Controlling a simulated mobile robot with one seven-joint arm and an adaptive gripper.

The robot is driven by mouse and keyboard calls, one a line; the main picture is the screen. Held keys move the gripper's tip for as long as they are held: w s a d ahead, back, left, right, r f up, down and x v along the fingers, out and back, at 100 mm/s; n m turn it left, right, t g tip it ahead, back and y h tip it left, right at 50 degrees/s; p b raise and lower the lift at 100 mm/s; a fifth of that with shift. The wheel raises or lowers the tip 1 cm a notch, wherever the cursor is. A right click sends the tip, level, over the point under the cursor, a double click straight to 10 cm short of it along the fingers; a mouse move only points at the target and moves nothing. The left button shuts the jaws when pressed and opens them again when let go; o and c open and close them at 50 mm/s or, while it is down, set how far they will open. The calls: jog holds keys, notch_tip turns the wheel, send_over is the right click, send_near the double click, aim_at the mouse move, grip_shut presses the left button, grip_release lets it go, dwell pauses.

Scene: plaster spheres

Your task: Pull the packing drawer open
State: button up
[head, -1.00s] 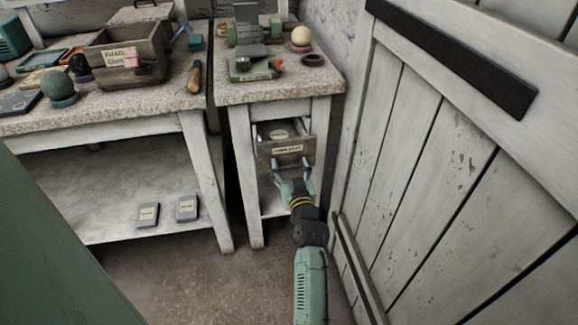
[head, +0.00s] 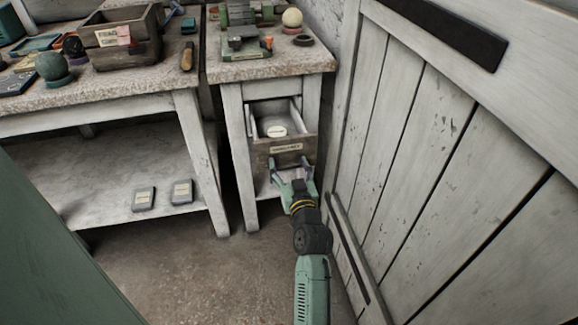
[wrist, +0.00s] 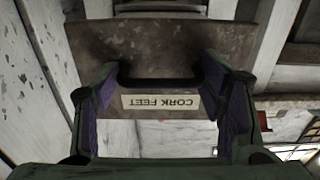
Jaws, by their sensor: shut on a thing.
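The packing drawer (head: 277,152) stands out from the narrow right-hand bench, partly open, with its inside showing from above. A pale round thing (head: 274,131) lies in it. Its worn brown-grey front (wrist: 165,45) fills the upper wrist view, with a dark handle (wrist: 160,82) and a label (wrist: 172,103) reading "CORK FEET" upside down. My gripper (head: 293,172) is at the drawer front; in the wrist view its purple-padded fingers (wrist: 162,80) are on either side of the handle, shut on it. The finger contact is partly hidden by the pads.
A white plank door (head: 440,150) stands close to the right of my arm. The larger bench (head: 100,125) is at the left, with two grey boxes on its lower shelf (head: 100,190). Bare floor (head: 200,270) lies in front of the benches.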

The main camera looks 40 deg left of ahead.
jog(key=o, duration=1.4)
jog(key=shift+w+d+r, duration=0.1)
jog(key=shift+r, duration=0.1)
jog(key=v, duration=0.7)
jog(key=shift+s+d+f, duration=0.15)
jog(key=shift+s+d, duration=0.1)
jog(key=shift+a, duration=0.1)
